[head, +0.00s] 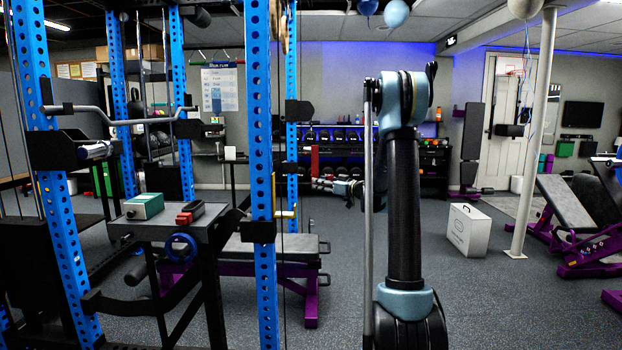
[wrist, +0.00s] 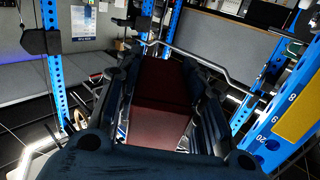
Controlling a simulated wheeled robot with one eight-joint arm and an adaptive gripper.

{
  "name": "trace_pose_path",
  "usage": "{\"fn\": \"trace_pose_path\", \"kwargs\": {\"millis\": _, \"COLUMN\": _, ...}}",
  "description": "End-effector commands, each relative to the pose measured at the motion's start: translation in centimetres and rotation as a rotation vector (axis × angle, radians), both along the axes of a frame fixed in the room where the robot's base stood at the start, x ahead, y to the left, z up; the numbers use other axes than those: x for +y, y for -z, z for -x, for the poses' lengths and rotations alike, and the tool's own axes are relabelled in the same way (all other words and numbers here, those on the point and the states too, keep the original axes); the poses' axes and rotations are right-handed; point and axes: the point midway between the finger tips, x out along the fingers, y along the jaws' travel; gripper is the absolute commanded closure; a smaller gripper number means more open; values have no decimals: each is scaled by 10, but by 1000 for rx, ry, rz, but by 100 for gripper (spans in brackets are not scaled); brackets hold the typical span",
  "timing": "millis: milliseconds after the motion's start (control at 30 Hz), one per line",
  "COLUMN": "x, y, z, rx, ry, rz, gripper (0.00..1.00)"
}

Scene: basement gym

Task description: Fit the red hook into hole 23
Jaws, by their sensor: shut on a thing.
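My gripper (head: 322,184) is shut on the red hook (head: 315,161), which stands upright in the head view. In the wrist view the hook (wrist: 164,85) is a dark red block between the two dark fingers. The hook is held in the air; its far end is hard to make out. A blue rack upright (head: 261,130) with a column of holes stands left of my gripper in the head view. I cannot read a 23.
A small table (head: 165,228) at the left holds a green box (head: 143,206) and a red and dark item (head: 190,212). A bent bar (head: 125,115) crosses the rack. A purple-framed bench (head: 270,252) stands behind. Floor right of my arm is open, with a white box (head: 469,230).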

Motion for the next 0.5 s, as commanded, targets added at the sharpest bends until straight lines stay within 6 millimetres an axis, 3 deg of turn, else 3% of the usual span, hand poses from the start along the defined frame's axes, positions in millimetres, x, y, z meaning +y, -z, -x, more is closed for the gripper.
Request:
{"fn": "trace_pose_path", "kwargs": {"millis": 200, "x": -50, "y": 39, "z": -36, "rx": -2, "ry": 243, "rz": 2, "gripper": 100}}
{"fn": "trace_pose_path", "kwargs": {"millis": 500, "x": -94, "y": 67, "z": -54, "rx": -5, "ry": 430, "rz": 2, "gripper": 100}}
